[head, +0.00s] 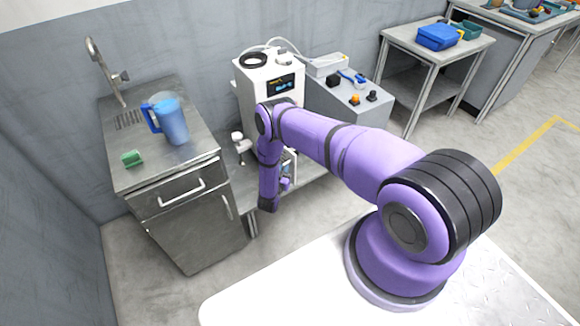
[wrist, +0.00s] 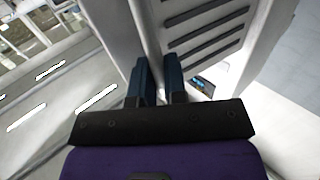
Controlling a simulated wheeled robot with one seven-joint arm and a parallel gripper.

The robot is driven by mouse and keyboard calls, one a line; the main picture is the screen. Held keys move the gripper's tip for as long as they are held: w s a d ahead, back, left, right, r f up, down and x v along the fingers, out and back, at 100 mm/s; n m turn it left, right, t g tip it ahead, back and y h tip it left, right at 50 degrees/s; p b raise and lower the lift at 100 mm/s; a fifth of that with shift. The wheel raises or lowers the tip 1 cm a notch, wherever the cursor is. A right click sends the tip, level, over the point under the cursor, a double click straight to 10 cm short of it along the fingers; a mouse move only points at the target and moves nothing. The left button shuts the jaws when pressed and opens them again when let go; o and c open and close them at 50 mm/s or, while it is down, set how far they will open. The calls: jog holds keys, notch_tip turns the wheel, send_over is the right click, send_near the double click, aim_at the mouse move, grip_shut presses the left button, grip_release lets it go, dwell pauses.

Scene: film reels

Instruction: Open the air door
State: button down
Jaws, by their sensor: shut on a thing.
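The white machine (head: 272,80) with a small dark display stands on a low bench against the wall. In the wrist view, a pale panel with several dark slots (wrist: 212,16), which looks like the air door, stands at a slant ahead of my gripper. My gripper (wrist: 158,62) has its two dark blue fingers on either side of a pale edge at the panel's left and is shut on it. In the head view my purple arm covers the machine's lower front, so the door and fingertips are mostly hidden there. How far the door stands open cannot be told.
A steel sink cabinet (head: 190,235) with a blue pitcher (head: 172,122) and green sponge (head: 131,159) stands left of the machine. A grey box (head: 358,112) with knobs is at its right. Open floor lies in front and to the right.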

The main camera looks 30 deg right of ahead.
jog(key=shift+w+a+r, duration=0.2)
jog(key=shift+w+a, duration=0.05)
jog(key=shift+a, duration=0.3)
jog(key=shift+w+a+r, duration=0.2)
jog(key=shift+a, duration=0.3)
jog(key=c, duration=1.2)
grip_release()
jog(key=shift+w, duration=0.1)
jog(key=shift+d, duration=0.1)
jog(key=v, duration=1.1)
jog(key=shift+f, duration=0.35)
